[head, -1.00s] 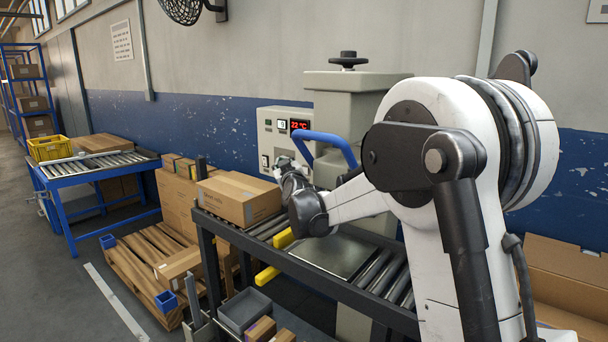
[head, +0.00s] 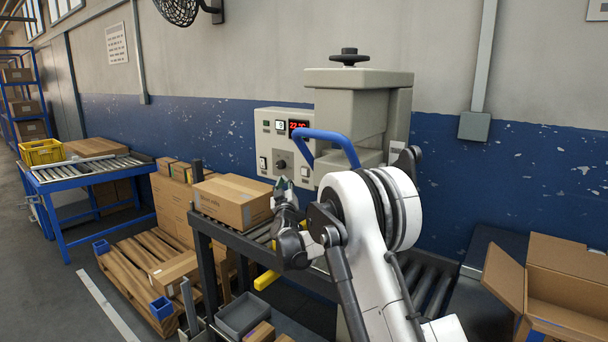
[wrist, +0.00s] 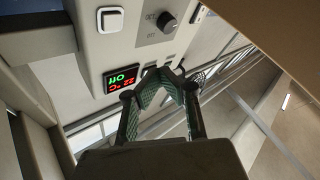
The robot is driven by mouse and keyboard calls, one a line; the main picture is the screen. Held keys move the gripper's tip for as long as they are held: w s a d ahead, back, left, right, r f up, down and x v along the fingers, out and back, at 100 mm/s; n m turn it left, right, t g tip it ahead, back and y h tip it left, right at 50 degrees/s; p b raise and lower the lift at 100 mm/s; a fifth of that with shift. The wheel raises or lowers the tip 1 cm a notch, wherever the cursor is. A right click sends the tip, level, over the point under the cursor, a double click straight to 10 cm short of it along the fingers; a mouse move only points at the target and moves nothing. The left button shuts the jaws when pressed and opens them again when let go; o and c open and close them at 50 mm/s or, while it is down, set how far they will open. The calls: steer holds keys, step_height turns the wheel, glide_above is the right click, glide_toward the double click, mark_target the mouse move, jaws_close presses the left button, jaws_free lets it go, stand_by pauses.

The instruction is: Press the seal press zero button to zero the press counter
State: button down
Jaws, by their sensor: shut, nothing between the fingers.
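The seal press (head: 352,110) has a pale control panel (head: 255,145) on its left side. The panel carries a lit red display (head: 298,125), a dark knob (head: 280,163) and white rocker switches (head: 262,163). The wrist view shows the display (wrist: 118,78), knob (wrist: 167,20) and a switch (wrist: 110,18) close up. Labels are too small to read, so I cannot tell which control is the zero button. My gripper (wrist: 163,72) is shut and empty, in front of the panel beside the display; its fingers hide part of the panel. In the head view my gripper (head: 284,186) is below the knob.
A blue curved handle (head: 330,137) juts from the press near my arm. A closed carton (head: 232,200) sits on the roller conveyor just left of my gripper. An open carton (head: 555,280) stands at the right. The floor at left holds a wooden pallet (head: 130,278).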

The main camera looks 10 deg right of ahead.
mark_target(304, 172)
steer(key=shift+w+d, duration=0.1)
steer(key=shift+w+d, duration=1.4)
steer(key=shift+d, duration=0.25)
steer(key=shift+w+d, duration=1.35)
steer(key=shift+d, duration=0.3)
steer(key=shift+w+d, duration=0.25)
steer(key=shift+d, duration=0.05)
steer(key=shift+w+d, duration=0.3)
steer(key=shift+d, duration=0.05)
stand_by(0.4)
steer(key=shift+a, duration=0.1)
steer(key=shift+s+a, duration=0.55)
